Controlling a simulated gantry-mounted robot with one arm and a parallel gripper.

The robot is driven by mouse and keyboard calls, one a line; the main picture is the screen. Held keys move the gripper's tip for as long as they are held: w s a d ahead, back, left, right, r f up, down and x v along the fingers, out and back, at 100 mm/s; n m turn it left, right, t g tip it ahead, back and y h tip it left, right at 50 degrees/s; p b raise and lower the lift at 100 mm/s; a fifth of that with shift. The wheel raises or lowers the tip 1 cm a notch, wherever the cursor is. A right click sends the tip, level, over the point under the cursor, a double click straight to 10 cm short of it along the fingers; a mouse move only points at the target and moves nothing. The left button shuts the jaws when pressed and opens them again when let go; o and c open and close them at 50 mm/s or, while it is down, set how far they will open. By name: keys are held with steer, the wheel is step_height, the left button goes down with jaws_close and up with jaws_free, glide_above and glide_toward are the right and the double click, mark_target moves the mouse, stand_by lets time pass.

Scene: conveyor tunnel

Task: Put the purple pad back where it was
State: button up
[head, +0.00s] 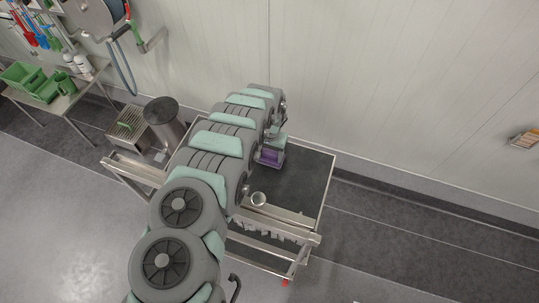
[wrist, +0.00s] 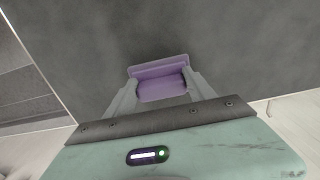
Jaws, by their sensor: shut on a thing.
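The purple pad (wrist: 160,80) sits between the two fingers of my gripper (wrist: 160,98) in the wrist view, and the fingers are shut on it. In the head view the purple pad (head: 268,156) shows at the end of my arm, over the dark top of the cart (head: 303,180). My gripper (head: 271,150) is partly hidden there by my arm. Whether the pad touches the dark surface I cannot tell.
A small round light-coloured item (head: 258,199) is at the cart's front edge. The cart top right of the pad is clear. The wall is behind.

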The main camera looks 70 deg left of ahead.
mark_target(270, 153)
steer(key=shift+a+f, duration=0.1)
steer(key=shift+f, duration=0.6)
steer(key=shift+f, duration=0.15)
steer(key=o, duration=1.5)
steer(key=shift+r, duration=0.95)
steer(key=shift+r+b, duration=1.1)
steer(key=shift+r, duration=4.1)
